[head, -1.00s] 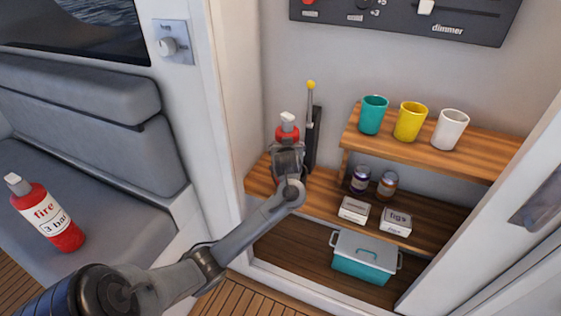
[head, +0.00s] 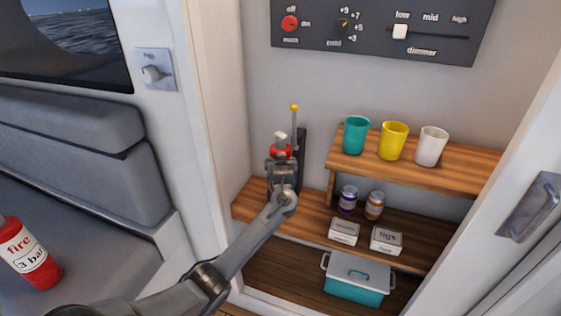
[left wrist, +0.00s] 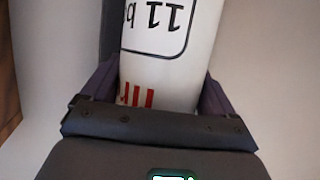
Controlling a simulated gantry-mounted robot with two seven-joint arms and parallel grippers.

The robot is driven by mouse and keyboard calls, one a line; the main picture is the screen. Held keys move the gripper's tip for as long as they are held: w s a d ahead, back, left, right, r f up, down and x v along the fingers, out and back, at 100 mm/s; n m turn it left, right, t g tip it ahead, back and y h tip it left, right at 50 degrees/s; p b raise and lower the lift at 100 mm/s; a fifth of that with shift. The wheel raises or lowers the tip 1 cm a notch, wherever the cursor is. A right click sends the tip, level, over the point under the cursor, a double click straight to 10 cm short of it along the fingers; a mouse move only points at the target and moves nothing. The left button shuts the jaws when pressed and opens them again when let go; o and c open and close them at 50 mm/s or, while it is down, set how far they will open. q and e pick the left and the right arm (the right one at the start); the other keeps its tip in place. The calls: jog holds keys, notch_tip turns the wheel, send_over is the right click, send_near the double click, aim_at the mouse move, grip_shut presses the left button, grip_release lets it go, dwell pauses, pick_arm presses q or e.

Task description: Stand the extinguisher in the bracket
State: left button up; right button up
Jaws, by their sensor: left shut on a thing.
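My left gripper (head: 281,172) is shut on an extinguisher (head: 281,151) with a red top and white head, held upright in the alcove's left corner. In the left wrist view its white label (left wrist: 158,60) fills the jaws, upside down, with "11 b" and part of a red word. The dark upright bracket (head: 301,160) stands against the back wall just right of the extinguisher, with a yellow-tipped rod beside it. The arm hides the extinguisher's lower end, so I cannot tell whether it touches the bracket or shelf. My right gripper is not in view.
Another red extinguisher (head: 38,273), marked "3 ba", lies tilted on the grey seat (head: 110,260). Cups stand on the upper shelf (head: 450,167); jars and boxes are on the lower shelf (head: 300,222). A teal cooler (head: 355,288) sits below. A control panel (head: 360,55) is above.

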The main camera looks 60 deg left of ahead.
pick_arm(q)
jog(key=shift+w+a+f, duration=0.1)
jog(key=shift+w+f, duration=0.05)
jog(key=shift+f, duration=1.8)
jog(key=o, duration=1.7)
jog(key=shift+f, duration=0.3)
jog(key=shift+o, duration=0.6)
jog(key=shift+r, duration=0.15)
